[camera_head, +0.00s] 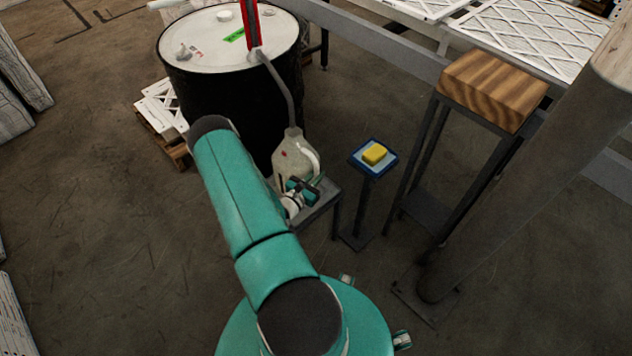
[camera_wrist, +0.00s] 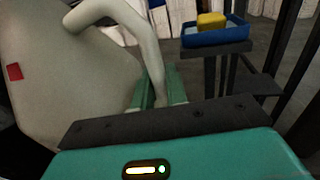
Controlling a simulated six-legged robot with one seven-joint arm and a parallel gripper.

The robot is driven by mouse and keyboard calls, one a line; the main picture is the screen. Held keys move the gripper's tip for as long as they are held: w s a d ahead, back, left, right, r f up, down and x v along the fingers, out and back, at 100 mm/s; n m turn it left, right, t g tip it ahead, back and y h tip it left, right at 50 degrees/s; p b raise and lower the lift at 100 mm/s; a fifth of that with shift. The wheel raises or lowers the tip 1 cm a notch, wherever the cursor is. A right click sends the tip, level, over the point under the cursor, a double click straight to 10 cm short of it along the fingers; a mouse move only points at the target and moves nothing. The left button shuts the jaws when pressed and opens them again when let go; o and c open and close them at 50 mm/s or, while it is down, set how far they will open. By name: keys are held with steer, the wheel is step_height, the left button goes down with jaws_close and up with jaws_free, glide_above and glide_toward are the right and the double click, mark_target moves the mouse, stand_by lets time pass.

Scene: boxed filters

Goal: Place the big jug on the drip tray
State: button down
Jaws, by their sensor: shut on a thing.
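The big jug (camera_head: 292,158) is off-white with a small red mark and a side handle. In the head view it is upright at a small grey stand (camera_head: 325,193) beside the black drum. My gripper (camera_head: 304,190) is at the jug's near right side. In the wrist view the jug (camera_wrist: 50,75) fills the left, and my gripper's green fingers (camera_wrist: 162,92) are shut on the lower part of its handle. Whether the jug's base touches the stand is hidden by my arm. I cannot tell for certain which surface is the drip tray.
A black drum (camera_head: 225,105) with a white top carries a red pump, whose grey hose (camera_head: 280,82) reaches down to the jug's mouth. A blue tray (camera_head: 361,164) with a yellow sponge (camera_head: 374,153) stands on a post. A wooden block (camera_head: 490,88) tops a rack at right.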

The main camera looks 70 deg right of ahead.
steer(key=shift+f, duration=1.8)
steer(key=c, duration=1.4)
jaws_free()
steer(key=shift+w+a, duration=0.1)
steer(key=shift+a, duration=0.05)
steer(key=v, duration=1.1)
steer(key=shift+a, duration=0.35)
